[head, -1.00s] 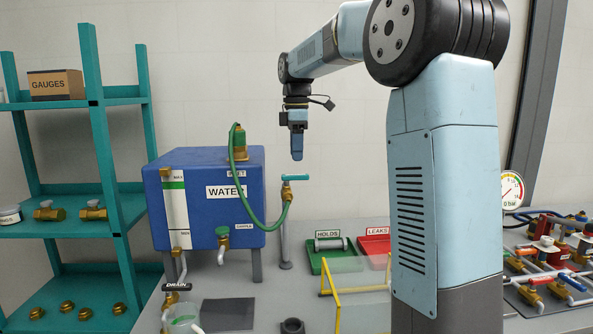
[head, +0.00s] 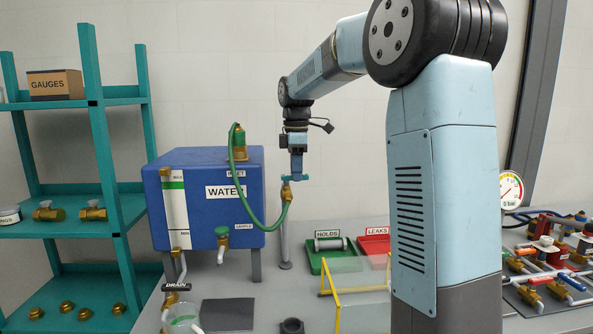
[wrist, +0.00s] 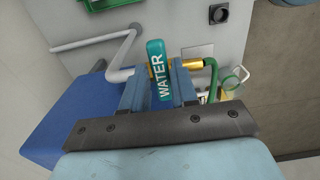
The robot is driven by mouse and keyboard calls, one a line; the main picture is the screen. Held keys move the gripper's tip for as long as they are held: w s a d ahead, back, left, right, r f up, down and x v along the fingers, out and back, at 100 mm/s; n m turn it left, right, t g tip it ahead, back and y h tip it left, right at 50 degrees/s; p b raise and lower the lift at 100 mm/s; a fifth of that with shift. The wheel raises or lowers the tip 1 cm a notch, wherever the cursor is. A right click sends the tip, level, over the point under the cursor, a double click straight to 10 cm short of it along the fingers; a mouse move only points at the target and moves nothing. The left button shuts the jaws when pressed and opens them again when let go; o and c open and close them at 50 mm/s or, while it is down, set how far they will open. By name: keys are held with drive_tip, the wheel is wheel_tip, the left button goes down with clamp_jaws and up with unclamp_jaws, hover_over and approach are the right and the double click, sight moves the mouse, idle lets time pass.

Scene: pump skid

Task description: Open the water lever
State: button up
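The water lever (head: 298,178) is a teal handle on a brass valve atop a grey standpipe, right of the blue water tank (head: 195,215). In the wrist view the lever (wrist: 157,72) shows its white WATER label and lies between my two blue fingers. My gripper (head: 295,174) points straight down at the lever. In the wrist view my gripper (wrist: 160,90) straddles the handle, one finger on each side. The fingers are apart by about the handle's width; I cannot tell whether they touch it. The brass valve body (wrist: 190,64) is partly hidden behind the right finger.
A green hose (head: 270,222) loops from the tank top to the valve, close to my gripper. A green HOLDS tray (head: 317,262) and red LEAKS tray (head: 374,246) lie to the right. A yellow-framed clear guard (head: 338,305) stands in front. A teal shelf (head: 130,205) is at left.

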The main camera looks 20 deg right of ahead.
clamp_jaws()
drive_tip(key=m, duration=0.1)
drive_tip(key=s+m, duration=0.1)
drive_tip(key=m, duration=0.1)
drive_tip(key=shift+a+m, duration=0.2)
drive_tip(key=shift+m, duration=0.1)
drive_tip(key=m, duration=0.3)
drive_tip(key=a+m, duration=0.1)
drive_tip(key=m, duration=0.2)
drive_tip(key=s+a+m, duration=0.1)
drive_tip(key=m, duration=0.3)
drive_tip(key=shift+s, duration=0.1)
drive_tip(key=shift+a+m, duration=0.25)
drive_tip(key=shift+m, duration=0.85)
drive_tip(key=shift+a+m, duration=0.2)
drive_tip(key=shift+m, duration=0.9)
drive_tip(key=shift+r, duration=0.1)
drive_tip(key=shift+o, duration=1.9)
unclamp_jaws()
